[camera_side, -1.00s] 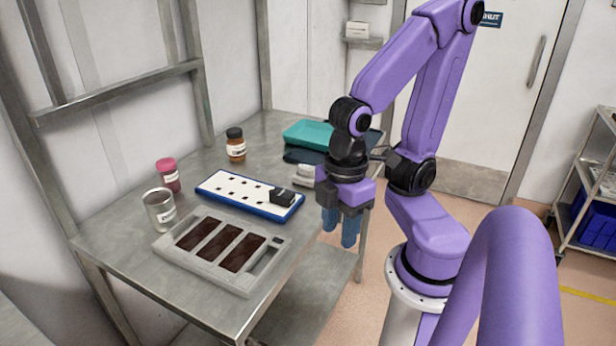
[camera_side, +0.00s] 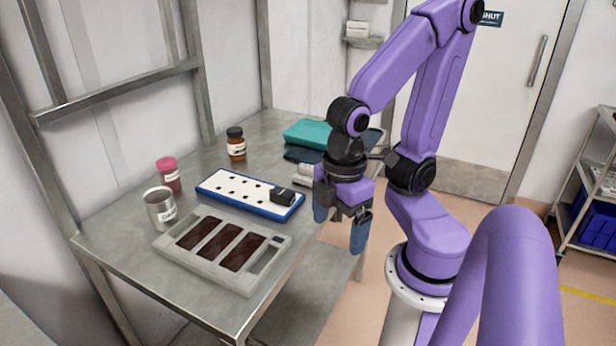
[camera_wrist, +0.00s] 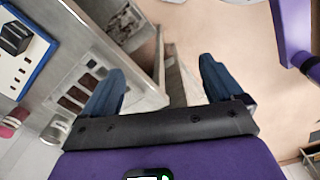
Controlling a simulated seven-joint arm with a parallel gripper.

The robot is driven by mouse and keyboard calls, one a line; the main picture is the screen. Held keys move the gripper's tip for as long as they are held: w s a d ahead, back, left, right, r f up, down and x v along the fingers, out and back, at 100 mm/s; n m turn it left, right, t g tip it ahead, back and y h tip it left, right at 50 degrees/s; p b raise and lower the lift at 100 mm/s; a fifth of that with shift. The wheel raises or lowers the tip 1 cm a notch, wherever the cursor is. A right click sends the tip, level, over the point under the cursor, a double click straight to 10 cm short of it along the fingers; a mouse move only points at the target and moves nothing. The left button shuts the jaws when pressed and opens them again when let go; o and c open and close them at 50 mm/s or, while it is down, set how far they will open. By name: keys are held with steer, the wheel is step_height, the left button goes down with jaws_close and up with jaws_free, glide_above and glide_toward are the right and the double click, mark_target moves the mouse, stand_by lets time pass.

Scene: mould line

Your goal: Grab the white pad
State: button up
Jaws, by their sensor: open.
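A small white pad-like piece (camera_side: 304,175) lies on the steel table, just left of my gripper in the side view. My gripper partly hides it, so its full shape cannot be told. I do not see it in the wrist view. My gripper (camera_side: 341,223) hangs by the table's right edge, fingers pointing down, open with nothing between them. In the wrist view the two blue fingers (camera_wrist: 160,72) are spread apart, with the table edge and floor beyond.
A grey mould (camera_side: 262,275) with dark brown fillings lies at the table's front. Behind it is a blue-rimmed white board (camera_side: 232,182) with a black block (camera_side: 282,197). A metal cup (camera_side: 160,208), pink-lidded jar (camera_side: 168,174), brown bottle (camera_side: 236,148) and teal tray (camera_side: 306,134) stand around.

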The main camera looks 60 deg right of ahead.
steer(key=w+d+f+n+h, duration=0.1)
steer(key=w+d+f+h, duration=0.2)
steer(key=w+d+h, duration=0.5)
steer(key=n+h, duration=0.4)
steer(key=h, duration=0.1)
glide_toward(307, 167)
steer(key=v, duration=0.4)
steer(key=s+f+v, duration=0.1)
steer(key=v, duration=0.1)
steer(key=shift+a, duration=0.15)
steer(key=shift+w+d+f+n+h, duration=0.2)
steer(key=shift+w+d+n+h, duration=0.1)
steer(key=shift+w+d, duration=0.15)
steer(key=x, duration=1.7)
steer(key=shift+d, duration=0.25)
steer(key=c, duration=1.1)
